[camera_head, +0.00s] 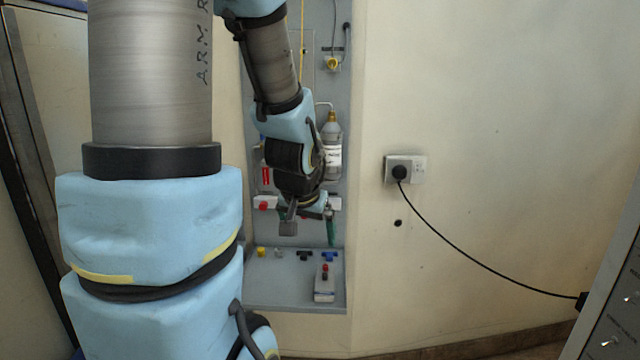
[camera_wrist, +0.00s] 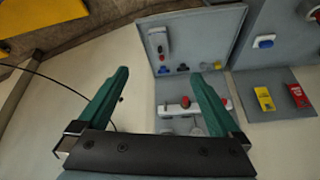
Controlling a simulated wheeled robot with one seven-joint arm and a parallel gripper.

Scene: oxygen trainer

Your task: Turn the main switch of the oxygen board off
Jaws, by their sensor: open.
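The oxygen board (camera_head: 256,285) is a tall grey panel on the wall with a shelf-like lower part. A white box with a red and black control (camera_head: 324,283) stands on that lower part, and it also shows in the wrist view (camera_wrist: 158,45). A white strip with red knobs (camera_wrist: 172,110) crosses the board; one red knob (camera_head: 264,206) shows at its left end in the head view. No label tells me which control is the main switch. My gripper (camera_wrist: 165,74) is open and empty, its green fingers in front of the board. In the head view my gripper (camera_head: 310,222) partly hides the strip.
A bottle (camera_head: 332,135) is mounted on the board. Small coloured fittings (camera_head: 303,256) line the lower part. A yellow tag (camera_wrist: 264,98) and a red tag (camera_wrist: 298,95) are on the grey panel. A wall socket (camera_head: 404,170) with a black cable is at right; a grey cabinet (camera_head: 615,310) stands beyond.

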